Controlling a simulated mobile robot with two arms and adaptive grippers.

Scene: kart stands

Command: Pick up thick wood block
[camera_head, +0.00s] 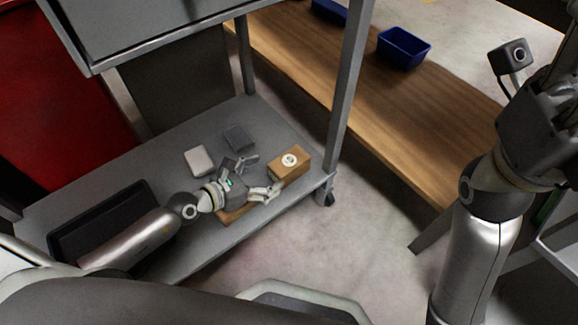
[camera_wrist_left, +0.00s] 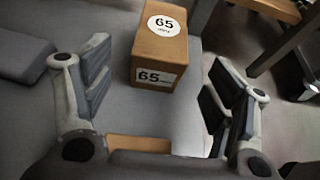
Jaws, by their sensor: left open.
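A thick wood block (camera_head: 289,164) with a white round label stands on the lower grey shelf, near its right corner. In the left wrist view the block (camera_wrist_left: 158,52) shows "65" labels on its top and its near face, and lies ahead between the fingers. My left gripper (camera_head: 262,176) is open and just left of the block; it also shows in the left wrist view (camera_wrist_left: 160,95), with a finger on each side. No contact with the block is clear. My right arm is at the right; its fingers are not in view.
A flatter wooden piece (camera_head: 234,214) lies partly under my left gripper. A white block (camera_head: 199,161) and a dark grey block (camera_head: 239,138) lie behind it. A black tray (camera_head: 104,222) is at the left. A cart post (camera_head: 349,90) rises close behind the thick block.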

